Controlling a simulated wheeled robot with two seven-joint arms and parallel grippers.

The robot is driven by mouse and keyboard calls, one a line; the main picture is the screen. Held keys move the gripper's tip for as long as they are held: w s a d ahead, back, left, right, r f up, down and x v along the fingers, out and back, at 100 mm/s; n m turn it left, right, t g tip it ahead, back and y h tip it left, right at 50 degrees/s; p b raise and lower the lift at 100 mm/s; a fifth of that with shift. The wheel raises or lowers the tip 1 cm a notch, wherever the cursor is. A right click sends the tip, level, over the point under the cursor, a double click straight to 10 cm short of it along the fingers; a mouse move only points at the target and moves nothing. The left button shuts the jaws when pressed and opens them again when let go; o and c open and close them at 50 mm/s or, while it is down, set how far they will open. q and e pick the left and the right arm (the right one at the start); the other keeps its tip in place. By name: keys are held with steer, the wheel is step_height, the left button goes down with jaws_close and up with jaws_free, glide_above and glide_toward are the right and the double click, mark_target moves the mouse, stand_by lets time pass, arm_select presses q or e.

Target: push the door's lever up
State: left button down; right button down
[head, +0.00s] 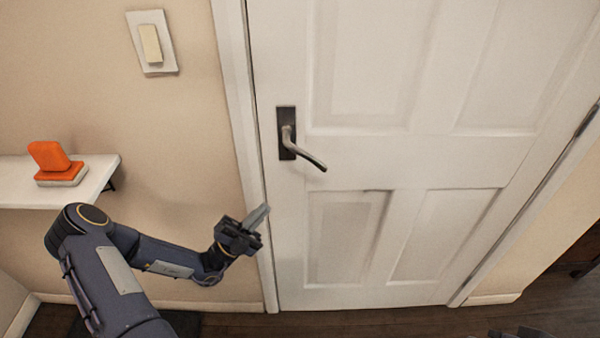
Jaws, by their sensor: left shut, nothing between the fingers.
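The white door (345,155) fills the middle and right of the head view and looks closed in its frame. Its metal lever (306,156) sits on a dark upright plate (286,118) near the door's left edge. The lever points right and slopes down in the picture. My left gripper (260,214) is shut and empty, its fingers pointing up and right. In the picture it is below and left of the lever, apart from it, in front of the door's left edge. My right gripper's fingers are not visible.
A light switch (151,44) is on the beige wall at upper left. A white shelf (98,174) at left holds an orange and white object (52,163), above my left arm. A small dark part, probably mine, shows at the bottom right edge. The door's front looks clear.

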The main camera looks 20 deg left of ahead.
arm_select(q)
steer(key=p+x, duration=0.2)
steer(key=x, duration=1.2)
steer(key=shift+d, duration=0.15)
